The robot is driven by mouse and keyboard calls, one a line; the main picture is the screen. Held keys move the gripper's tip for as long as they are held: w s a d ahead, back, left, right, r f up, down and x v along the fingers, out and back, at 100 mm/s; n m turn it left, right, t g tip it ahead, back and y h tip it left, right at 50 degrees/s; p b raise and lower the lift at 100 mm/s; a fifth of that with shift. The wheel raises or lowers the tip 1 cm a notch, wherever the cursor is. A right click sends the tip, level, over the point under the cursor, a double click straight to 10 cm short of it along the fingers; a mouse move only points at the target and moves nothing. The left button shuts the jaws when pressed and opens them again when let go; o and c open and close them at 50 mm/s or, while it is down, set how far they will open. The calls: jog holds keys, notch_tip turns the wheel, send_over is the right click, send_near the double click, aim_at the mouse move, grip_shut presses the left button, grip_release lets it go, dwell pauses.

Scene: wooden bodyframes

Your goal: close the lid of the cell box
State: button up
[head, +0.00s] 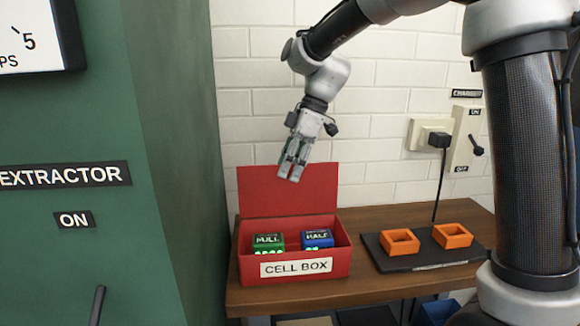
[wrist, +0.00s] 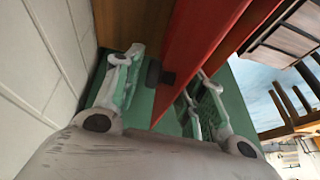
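The red cell box (head: 343,265) stands on the wooden table, with "CELL BOX" on its front label. Its red lid (head: 258,190) is open and stands about upright at the back. A green cell (head: 269,243) and a blue cell (head: 318,239) sit inside. My gripper (head: 291,176) is at the lid's upper edge, pointing down, its fingers apart. In the wrist view my gripper (wrist: 163,75) has a finger on either side of the red lid (wrist: 200,45), seen nearly edge-on. I cannot tell whether either finger touches it.
A black charger pad (head: 398,264) with two empty-looking orange holders (head: 400,242) lies right of the box. A plug and cord (head: 439,140) hang from the wall beside a charger switch (head: 464,140). The green extractor cabinet (head: 165,160) stands close on the left. The white brick wall is behind.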

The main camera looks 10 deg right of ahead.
grip_shut()
